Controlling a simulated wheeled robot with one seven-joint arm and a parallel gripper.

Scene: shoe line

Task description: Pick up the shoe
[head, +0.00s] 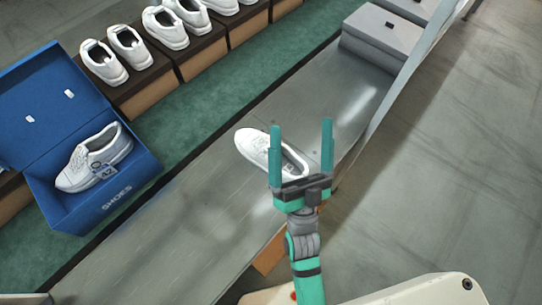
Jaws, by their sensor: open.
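A white shoe (252,146) lies on the grey metal surface of the line (200,222), its toe pointing to the upper left. My gripper (301,130) is open, with its two green fingers apart and pointing up in the picture. The left finger overlaps the shoe in the view, and the shoe's heel part shows between the fingers. The gripper's palm covers part of the heel end. I cannot tell the height of the fingers above the shoe or whether they touch it.
A blue open box (130,196) at the left holds a white shoe (95,158). Several white shoes stand on brown boxes (150,92) along the back. Grey boxes (380,38) sit at the line's far end. A raised side rail (408,78) borders the line's right side.

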